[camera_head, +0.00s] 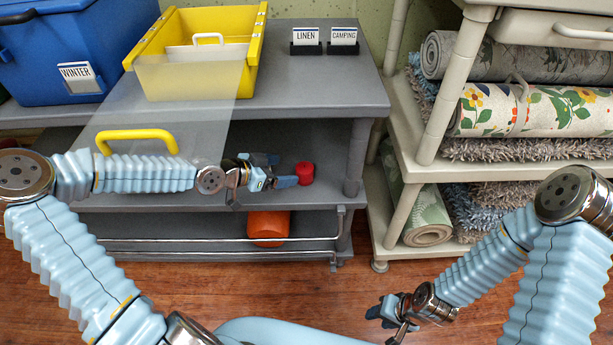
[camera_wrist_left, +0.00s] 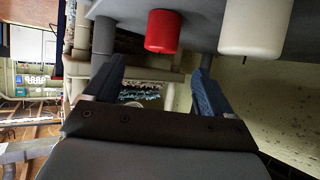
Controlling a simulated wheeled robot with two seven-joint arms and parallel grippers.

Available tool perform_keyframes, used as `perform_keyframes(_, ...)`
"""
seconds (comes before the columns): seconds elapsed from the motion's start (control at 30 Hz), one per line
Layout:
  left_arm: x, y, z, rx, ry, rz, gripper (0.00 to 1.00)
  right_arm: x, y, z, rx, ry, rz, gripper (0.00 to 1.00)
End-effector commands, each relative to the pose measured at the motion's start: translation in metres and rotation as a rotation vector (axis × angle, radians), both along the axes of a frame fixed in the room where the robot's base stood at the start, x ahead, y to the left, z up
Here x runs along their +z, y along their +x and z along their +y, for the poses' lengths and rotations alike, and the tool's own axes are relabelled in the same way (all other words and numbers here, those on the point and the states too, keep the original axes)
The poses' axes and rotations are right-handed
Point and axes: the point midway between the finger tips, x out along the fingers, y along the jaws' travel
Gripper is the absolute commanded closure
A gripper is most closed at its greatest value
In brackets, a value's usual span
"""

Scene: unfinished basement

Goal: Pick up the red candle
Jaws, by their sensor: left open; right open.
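The red candle (camera_head: 306,174) is a short cylinder standing on the middle shelf of the grey shelving unit (camera_head: 300,85), near its right end. In the left wrist view the candle (camera_wrist_left: 163,32) appears upside down, wick downward, in line with the gap between the fingers and beyond their tips. My left gripper (camera_head: 288,170) is open and empty, just left of the candle in the head view; its fingers (camera_wrist_left: 162,65) frame the gap in the wrist view. I cannot tell whether a finger touches the candle. My right gripper (camera_head: 381,321) is open and empty, low above the floor.
A white candle (camera_wrist_left: 252,28) stands beside the red one in the wrist view. An orange cylinder (camera_head: 268,227) is on the lower shelf. A yellow bin (camera_head: 190,85) and blue WINTER bin (camera_head: 75,45) sit on top. A beige rack (camera_head: 405,140) with rolled rugs stands right.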

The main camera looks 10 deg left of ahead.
Motion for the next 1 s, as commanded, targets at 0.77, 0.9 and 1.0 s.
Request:
perform_keyframes(0.77, -0.045, 0.053, -0.044, 0.001, -0.001, 0.001, 0.16, -0.025, 0.004, -0.009, -0.016, -0.013, -0.007, 0.57)
perform_keyframes(0.9, -0.044, 0.053, -0.043, 0.001, -0.001, 0.001, 0.16, -0.024, 0.004, -0.009, -0.016, -0.013, -0.007, 0.57)
perform_keyframes(1.0, -0.044, 0.053, -0.044, 0.0, -0.002, 0.001, 0.31, -0.024, 0.004, -0.009, -0.016, -0.013, -0.007, 0.57)
